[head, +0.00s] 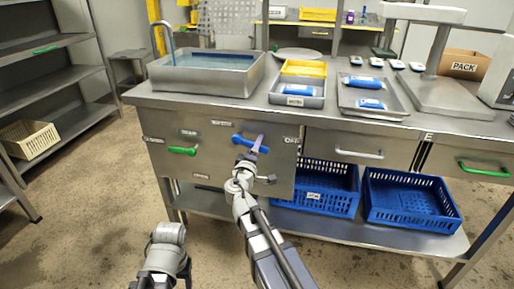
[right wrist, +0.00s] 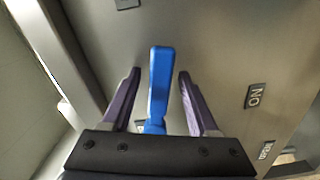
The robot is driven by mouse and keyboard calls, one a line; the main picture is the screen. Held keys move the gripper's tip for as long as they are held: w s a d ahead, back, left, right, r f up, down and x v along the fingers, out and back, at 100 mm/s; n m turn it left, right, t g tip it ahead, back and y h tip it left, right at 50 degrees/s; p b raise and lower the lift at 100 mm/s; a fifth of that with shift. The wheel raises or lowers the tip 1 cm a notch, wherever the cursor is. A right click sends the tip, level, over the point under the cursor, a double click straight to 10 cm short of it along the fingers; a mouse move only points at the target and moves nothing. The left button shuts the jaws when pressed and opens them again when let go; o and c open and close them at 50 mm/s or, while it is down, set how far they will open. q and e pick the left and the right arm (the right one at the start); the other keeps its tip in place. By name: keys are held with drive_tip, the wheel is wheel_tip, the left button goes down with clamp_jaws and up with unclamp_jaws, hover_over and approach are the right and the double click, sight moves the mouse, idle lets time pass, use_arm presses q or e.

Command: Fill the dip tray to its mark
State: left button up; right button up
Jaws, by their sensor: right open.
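The dip tray (head: 250,82) is a grey metal basin at the back left of the counter, with bluish liquid in it. Its mark cannot be made out. A curved tap (head: 155,30) stands at its left; a thin bluish line below the spout may be running water. A blue lever handle (head: 240,141) is on the front panel below; a green one (head: 182,151) is to its left. My right gripper (head: 258,148) is at the blue lever. In the right wrist view the blue lever (right wrist: 160,80) stands between the open fingers, with gaps on both sides. My left gripper is out of view.
Right of the basin are a grey bin (head: 296,101) with a blue packet, a yellow bin (head: 304,68), a metal tray (head: 390,110) with blue packets, and a scale (head: 450,100). Blue crates (head: 408,205) sit on the lower shelf. Floor to the left is clear.

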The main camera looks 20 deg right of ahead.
clamp_jaws()
idle(0.3)
drive_tip(key=shift+r, duration=0.1)
idle(1.0)
